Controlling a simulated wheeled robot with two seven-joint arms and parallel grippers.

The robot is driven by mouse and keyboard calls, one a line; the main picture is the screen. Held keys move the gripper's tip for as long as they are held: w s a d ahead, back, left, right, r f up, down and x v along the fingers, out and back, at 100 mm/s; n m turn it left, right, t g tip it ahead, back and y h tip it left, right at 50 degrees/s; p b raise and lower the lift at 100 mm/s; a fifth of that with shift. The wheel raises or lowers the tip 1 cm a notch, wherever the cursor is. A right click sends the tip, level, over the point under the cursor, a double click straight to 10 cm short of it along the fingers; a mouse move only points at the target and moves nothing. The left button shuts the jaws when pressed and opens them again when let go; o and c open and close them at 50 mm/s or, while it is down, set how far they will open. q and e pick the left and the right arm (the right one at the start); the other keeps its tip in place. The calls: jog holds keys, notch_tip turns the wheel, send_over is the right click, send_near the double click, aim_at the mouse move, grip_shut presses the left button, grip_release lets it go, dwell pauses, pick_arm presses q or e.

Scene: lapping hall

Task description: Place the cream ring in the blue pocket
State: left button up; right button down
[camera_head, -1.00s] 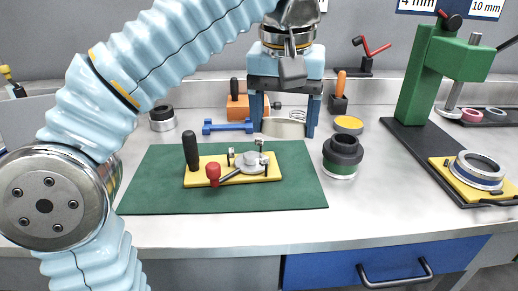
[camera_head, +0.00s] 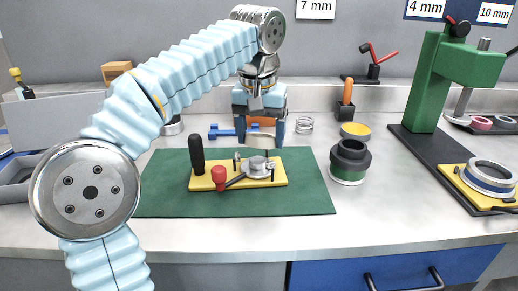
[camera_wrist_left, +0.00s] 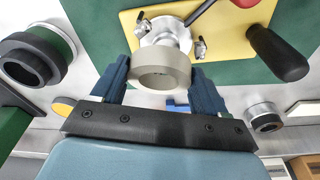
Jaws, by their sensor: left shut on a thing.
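The cream ring (camera_wrist_left: 162,70) is between the two blue fingers of my left gripper (camera_wrist_left: 163,82) in the left wrist view. In the head view my left gripper (camera_head: 260,134) points down behind the yellow clamp plate, shut on the cream ring (camera_head: 261,141). The ring hangs behind the plate's round metal boss and partly overlaps it in the picture; the height gap cannot be told. A round holder with a blue band (camera_head: 484,183) sits on a yellow plate at the right; I cannot tell whether it is the blue pocket. My right gripper is out of view.
The yellow clamp plate (camera_head: 205,184) with black and red handles lies on a green mat (camera_head: 160,205). A dark, green-banded holder (camera_head: 349,165) stands right of it. A green press (camera_head: 430,85) rises at the right. The front counter strip is clear.

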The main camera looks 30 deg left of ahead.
aim_at(259, 158)
pick_arm(q)
jog(key=f, duration=0.2)
jog(key=a+f, duration=0.1)
jog(key=shift+w+f+b, duration=0.15)
jog(key=shift+w+b, duration=0.2)
jog(key=shift+b, duration=0.05)
jog(key=shift+d+f+p, duration=0.1)
jog(key=shift+p, duration=0.3)
jog(key=shift+f, duration=0.2)
jog(key=shift+f, duration=0.2)
jog(key=o, duration=1.3)
